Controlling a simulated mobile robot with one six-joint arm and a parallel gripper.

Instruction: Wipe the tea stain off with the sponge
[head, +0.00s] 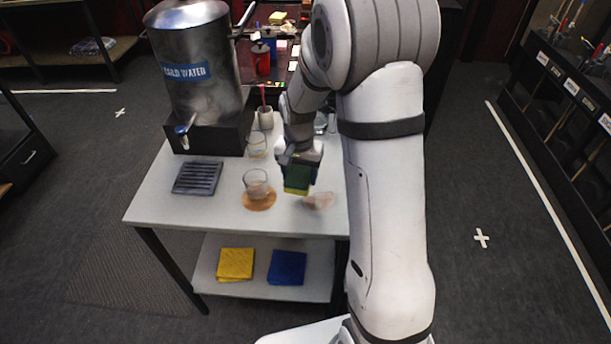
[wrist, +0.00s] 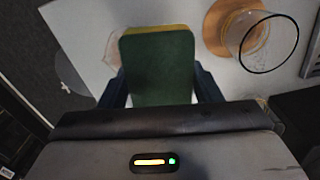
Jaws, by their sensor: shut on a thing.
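My gripper (head: 299,165) is shut on a green and yellow sponge (head: 297,180), holding it over the front part of the white table (head: 225,215). In the wrist view the sponge (wrist: 158,68) sits between the two fingers, green face toward the camera. A pale brownish tea stain (head: 319,201) lies on the tabletop just right of and in front of the sponge. In the wrist view the stain (wrist: 112,50) shows at the sponge's left edge, partly hidden by it. I cannot tell whether the sponge touches the table.
A glass (head: 256,183) stands on a round wooden coaster (head: 260,205) close left of the sponge. Another glass (head: 257,145), a dark slatted tray (head: 198,178) and a metal water dispenser (head: 195,70) stand further left and back. Yellow (head: 235,263) and blue (head: 287,267) cloths lie on the lower shelf.

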